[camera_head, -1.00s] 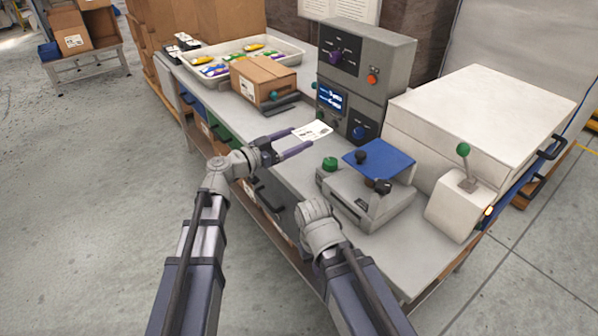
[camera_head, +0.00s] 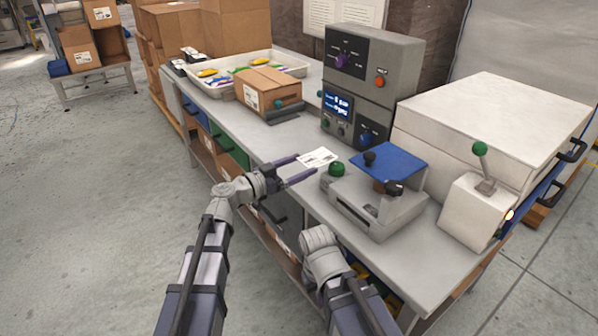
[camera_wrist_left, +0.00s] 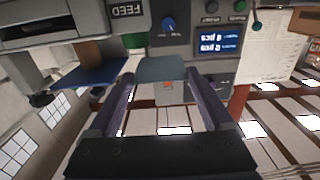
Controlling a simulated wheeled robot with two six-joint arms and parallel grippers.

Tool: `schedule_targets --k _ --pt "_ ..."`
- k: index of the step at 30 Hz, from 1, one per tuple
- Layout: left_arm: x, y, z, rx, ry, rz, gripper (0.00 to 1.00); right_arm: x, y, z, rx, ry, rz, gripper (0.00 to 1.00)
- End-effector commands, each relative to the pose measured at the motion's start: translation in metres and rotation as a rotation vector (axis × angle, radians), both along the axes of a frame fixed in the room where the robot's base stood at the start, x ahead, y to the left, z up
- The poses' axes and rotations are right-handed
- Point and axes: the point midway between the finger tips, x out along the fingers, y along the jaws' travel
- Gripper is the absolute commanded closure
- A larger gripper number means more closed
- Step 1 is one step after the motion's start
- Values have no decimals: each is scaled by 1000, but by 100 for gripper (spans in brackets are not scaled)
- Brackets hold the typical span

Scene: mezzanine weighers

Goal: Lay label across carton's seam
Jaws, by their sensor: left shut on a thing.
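The label (camera_head: 318,158), a small white sheet with dark print, is held at the tips of my left gripper (camera_head: 302,170). My left gripper is shut on it, over the near edge of the bench beside the label machine's green knob. In the left wrist view, a flat grey-green piece, seemingly the label's underside (camera_wrist_left: 160,69), spans the fingertips. The carton (camera_head: 268,86) is a small brown box with a seam along its top. It sits further back on the bench, apart from the label. My right arm shows at the lower middle, but its gripper is out of sight.
A grey label machine (camera_head: 372,212) with a blue plate (camera_head: 390,161) stands right of the label. A control box (camera_head: 372,75) rises behind. A white tray (camera_head: 297,66) of colourful items lies behind the carton. A large white case (camera_head: 490,115) fills the right. Bench between label and carton looks clear.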

Motion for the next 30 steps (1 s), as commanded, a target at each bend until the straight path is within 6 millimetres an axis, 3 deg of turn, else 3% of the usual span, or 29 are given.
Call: schedule_targets --k 20,21,25,30 --pt "0 0 -11 0 0 0 66 0 0 -11 0 0 0 100" --pt "0 0 -10 0 0 0 13 0 0 -10 0 0 0 100" --pt "0 0 -10 0 0 0 0 0 0 -10 0 0 0 100" --pt "0 0 -10 0 0 0 0 0 0 -10 0 0 0 100"
